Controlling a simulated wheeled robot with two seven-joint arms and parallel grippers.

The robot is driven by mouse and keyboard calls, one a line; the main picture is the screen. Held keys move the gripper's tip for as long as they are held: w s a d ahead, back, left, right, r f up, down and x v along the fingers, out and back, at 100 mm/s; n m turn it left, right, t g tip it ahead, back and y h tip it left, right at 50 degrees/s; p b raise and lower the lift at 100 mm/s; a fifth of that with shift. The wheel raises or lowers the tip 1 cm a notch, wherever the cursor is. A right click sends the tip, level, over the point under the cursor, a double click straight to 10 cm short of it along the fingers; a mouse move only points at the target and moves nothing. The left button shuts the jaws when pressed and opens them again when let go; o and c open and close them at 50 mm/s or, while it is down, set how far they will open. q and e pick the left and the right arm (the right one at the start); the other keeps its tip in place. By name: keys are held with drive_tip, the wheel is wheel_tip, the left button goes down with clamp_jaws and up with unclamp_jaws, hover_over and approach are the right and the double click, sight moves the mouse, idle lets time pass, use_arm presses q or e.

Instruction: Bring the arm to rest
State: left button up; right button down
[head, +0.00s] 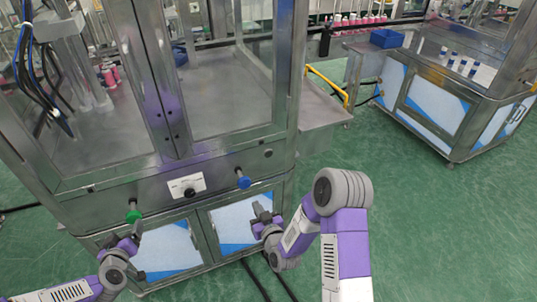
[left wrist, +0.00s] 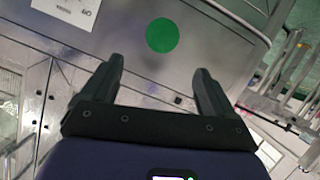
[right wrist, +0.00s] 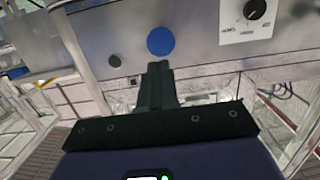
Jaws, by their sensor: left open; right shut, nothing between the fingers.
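My left gripper (head: 133,232) is at the lower left of the head view, just below the green button (head: 133,216) on the machine's front panel. In the left wrist view its two fingers (left wrist: 158,66) are apart with nothing between them, and the round green button (left wrist: 162,35) shows beyond them. My right gripper (head: 262,212) is below and right of the blue button (head: 244,182). In the right wrist view its fingers (right wrist: 157,66) are together and empty, with the blue button (right wrist: 161,41) just beyond the tips. Neither view shows clear contact with a button.
The steel machine cabinet (head: 85,198) with glass panels stands close in front. A black knob (head: 190,192) on a white plate sits between the buttons. A second machine (head: 440,105) stands at the right, with a blue bin (head: 387,38). Green floor (head: 430,220) is clear at the right.

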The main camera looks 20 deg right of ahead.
idle(0.4)
